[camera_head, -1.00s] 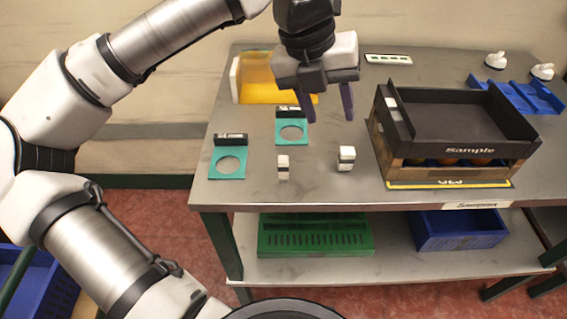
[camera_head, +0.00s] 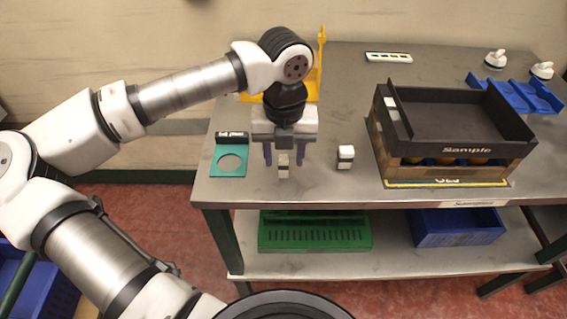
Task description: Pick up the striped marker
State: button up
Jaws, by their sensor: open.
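A second white block with a dark band (camera_head: 345,159) stands to the right, apart from the gripper.
A teal plate with a round hole (camera_head: 231,163) lies to the left. A wooden crate (camera_head: 440,174) with a black "Sample" tray (camera_head: 467,149) on top stands to the right. A yellow bracket (camera_head: 321,60) is behind my arm. The grey table (camera_head: 330,187) is bare around the blocks.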

aim_at(283, 157)
jog(key=shift+s+f+p, duration=0.1)
jog(key=shift+f+p, duration=0.35)
jog(key=shift+f, duration=1.45)
grip_shut()
jog(key=shift+r, duration=0.1)
